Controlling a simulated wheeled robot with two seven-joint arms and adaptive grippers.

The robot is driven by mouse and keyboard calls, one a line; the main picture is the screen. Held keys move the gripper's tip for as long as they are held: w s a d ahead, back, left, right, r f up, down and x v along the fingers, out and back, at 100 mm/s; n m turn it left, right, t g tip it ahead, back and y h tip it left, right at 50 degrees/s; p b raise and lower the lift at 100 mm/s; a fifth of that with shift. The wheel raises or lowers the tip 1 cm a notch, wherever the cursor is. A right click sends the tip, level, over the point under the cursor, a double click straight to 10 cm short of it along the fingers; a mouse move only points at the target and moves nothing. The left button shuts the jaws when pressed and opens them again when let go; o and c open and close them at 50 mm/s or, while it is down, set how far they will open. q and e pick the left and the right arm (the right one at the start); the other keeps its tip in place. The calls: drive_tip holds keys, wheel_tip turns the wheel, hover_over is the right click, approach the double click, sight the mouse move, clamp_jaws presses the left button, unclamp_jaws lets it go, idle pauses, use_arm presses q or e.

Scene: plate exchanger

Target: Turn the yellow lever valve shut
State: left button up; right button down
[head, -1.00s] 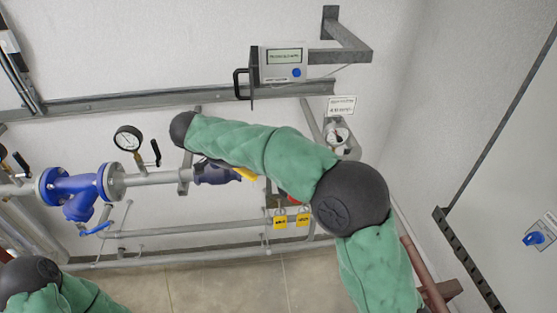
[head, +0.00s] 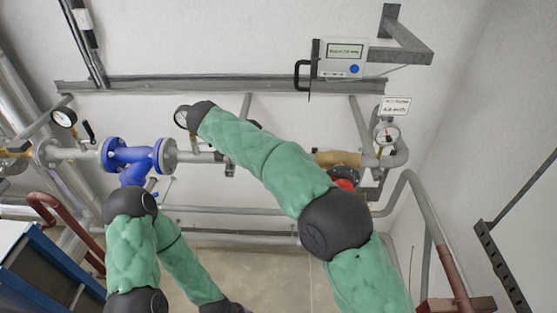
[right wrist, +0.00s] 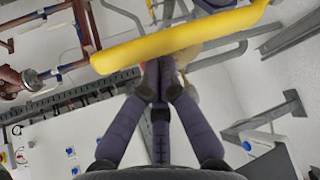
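The yellow lever (right wrist: 180,40) shows as a long bar slanting across the top of the right wrist view. My right gripper (right wrist: 160,75) has its dark fingers drawn together, with the tips at the lower edge of the lever. The lever covers the ends of the tips, and I cannot tell whether they touch it. In the head view my right arm reaches up and left across the pipework, and neither the lever nor the right gripper can be made out. My left arm bends down at lower left, and its gripper is not visible.
A blue pipe fitting (head: 129,155) and a pressure gauge (head: 64,117) are at left. A tan pipe section (head: 338,158) and a red part (head: 344,184) are right of my arm. A grey display box (head: 342,58) hangs above. A blue cabinet (head: 45,270) stands at lower left.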

drive_tip(key=shift+a+f, duration=0.1)
drive_tip(key=shift+a, duration=0.35)
drive_tip(key=shift+s+a+r, duration=0.1)
drive_tip(key=shift+a+r, duration=0.15)
drive_tip(key=shift+r, duration=0.1)
drive_tip(key=v, duration=1.1)
drive_tip(key=shift+s, duration=0.15)
